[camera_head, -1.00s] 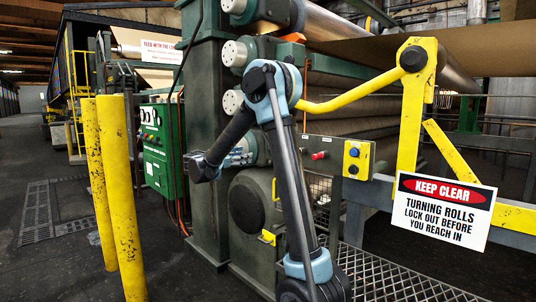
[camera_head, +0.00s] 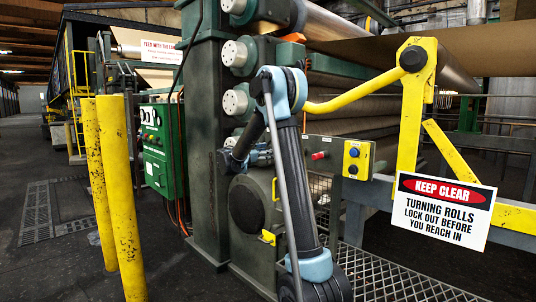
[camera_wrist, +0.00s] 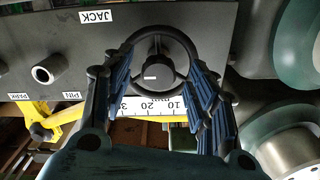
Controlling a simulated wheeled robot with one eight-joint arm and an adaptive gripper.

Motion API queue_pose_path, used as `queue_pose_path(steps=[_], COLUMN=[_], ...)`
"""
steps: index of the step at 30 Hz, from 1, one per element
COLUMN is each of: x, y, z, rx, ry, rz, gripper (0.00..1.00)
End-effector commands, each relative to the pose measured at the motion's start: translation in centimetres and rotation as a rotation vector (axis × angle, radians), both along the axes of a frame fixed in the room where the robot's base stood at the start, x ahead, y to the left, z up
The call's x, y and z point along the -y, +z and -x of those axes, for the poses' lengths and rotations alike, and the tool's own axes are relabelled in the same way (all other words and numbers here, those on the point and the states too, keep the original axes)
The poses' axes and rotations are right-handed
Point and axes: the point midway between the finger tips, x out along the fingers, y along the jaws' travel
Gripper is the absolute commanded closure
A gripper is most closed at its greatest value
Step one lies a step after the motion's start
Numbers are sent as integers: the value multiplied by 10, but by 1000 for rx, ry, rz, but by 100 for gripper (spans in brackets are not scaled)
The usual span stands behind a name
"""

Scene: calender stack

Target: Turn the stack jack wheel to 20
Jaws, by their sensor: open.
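The stack jack wheel (camera_wrist: 154,65) is a dark round handwheel with spokes and a hub, in the middle of the wrist view under an upside-down JACK label (camera_wrist: 97,17). My gripper (camera_wrist: 156,76) is open, with one blue-padded finger on each side of the wheel. I cannot tell whether the fingers touch the rim. A white scale (camera_wrist: 150,106) marked 10, 20 and 30 mm shows upside down between the fingers, partly covered. I cannot make out a pointer reading. In the head view my arm hides the wheel and most of the gripper.
Green-grey roll housings (camera_wrist: 285,130) are close on the right. In the head view, yellow posts (camera_head: 122,190) stand at left and a KEEP CLEAR sign (camera_head: 437,210) at right.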

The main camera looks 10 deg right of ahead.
Motion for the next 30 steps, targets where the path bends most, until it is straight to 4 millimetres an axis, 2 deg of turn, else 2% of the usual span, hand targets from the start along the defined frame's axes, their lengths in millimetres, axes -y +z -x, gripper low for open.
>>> queue_pose_path(steps=[6, 15, 17, 21, 30], x=[13, 14, 14, 14, 14], y=[0, 0, 0, 0, 0], z=[-9, -10, -10, -10, -10], rx=[0, 0, 0, 0, -11], ry=[0, 0, 0, 0, 0], rz=[0, 0, 0, 0, 8], gripper=[47, 47, 58, 90, 91])
